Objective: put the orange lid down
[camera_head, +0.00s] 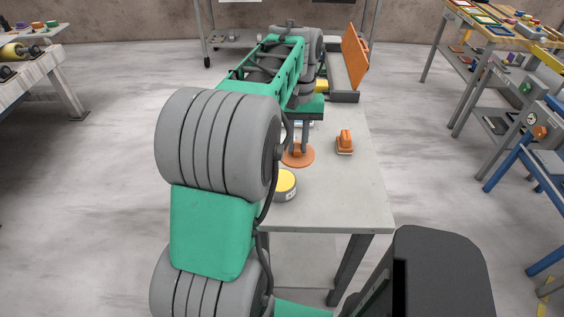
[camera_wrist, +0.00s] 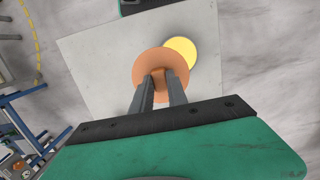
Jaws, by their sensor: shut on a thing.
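The orange lid (camera_head: 299,155) is a flat orange disc over the grey stone slab table (camera_head: 350,205). My gripper (camera_head: 300,148) is shut on the lid from above, its two fingers meeting the lid's middle. In the wrist view the lid (camera_wrist: 161,72) is between and beyond the fingertips (camera_wrist: 161,76). I cannot tell whether the lid touches the slab or hangs just above it. A round tin with a yellow top (camera_head: 285,184) stands nearer than the lid; in the wrist view the lid partly covers the yellow top (camera_wrist: 183,52).
An orange-handled object (camera_head: 345,142) stands on the slab right of the lid. A grey tray with an upright orange panel (camera_head: 355,55) is at the far end. The slab's front right is clear. Tables with items (camera_head: 500,50) stand apart at right, another (camera_head: 35,60) at left.

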